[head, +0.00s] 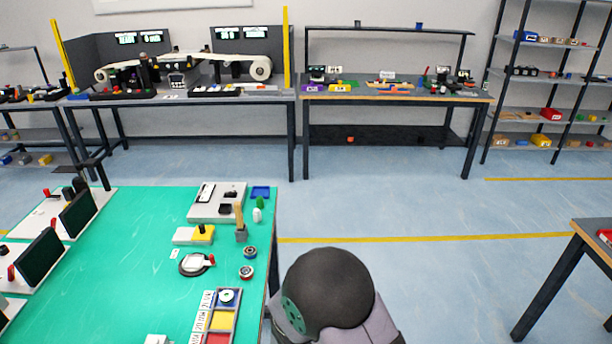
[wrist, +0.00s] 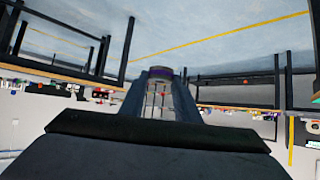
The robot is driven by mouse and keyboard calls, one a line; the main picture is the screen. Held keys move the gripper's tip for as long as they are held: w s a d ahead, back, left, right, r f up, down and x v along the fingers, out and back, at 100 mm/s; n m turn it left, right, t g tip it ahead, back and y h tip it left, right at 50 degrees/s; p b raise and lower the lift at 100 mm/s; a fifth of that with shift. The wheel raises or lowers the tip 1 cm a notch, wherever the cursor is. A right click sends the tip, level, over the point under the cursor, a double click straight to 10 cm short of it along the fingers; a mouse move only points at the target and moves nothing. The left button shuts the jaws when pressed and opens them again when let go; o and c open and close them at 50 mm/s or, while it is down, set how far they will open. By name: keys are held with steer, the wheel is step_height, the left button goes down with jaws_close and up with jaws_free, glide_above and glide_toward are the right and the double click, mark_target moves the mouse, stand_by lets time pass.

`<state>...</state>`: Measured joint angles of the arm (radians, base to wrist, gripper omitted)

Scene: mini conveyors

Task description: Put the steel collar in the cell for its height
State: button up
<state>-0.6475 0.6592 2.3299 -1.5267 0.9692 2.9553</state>
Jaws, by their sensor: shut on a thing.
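In the wrist view my gripper (wrist: 160,84) is shut on a small round grey piece with a purple band, the steel collar (wrist: 160,73), held between the fingertips. The wrist view looks upside down, with the floor at the top. In the head view the gripper and collar are not visible; only a dark part of my arm shows at the bottom. The sorting tray (head: 238,312) lies near the green table's right edge, with blue, yellow (head: 222,321) and red (head: 217,339) cells.
Two round reels (head: 247,272), a black round stand (head: 195,264), a brush-like tool (head: 240,225) and a grey board (head: 217,202) stand behind the tray. Dark screens (head: 40,258) line the left. The green table's (head: 120,285) middle is clear. Benches stand beyond.

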steer(key=shift+s+d+r+m+g, duration=0.1)
steer(key=shift+s+d+m+g, duration=0.3)
steer(key=shift+d, duration=0.5)
steer(key=shift+s, duration=0.1)
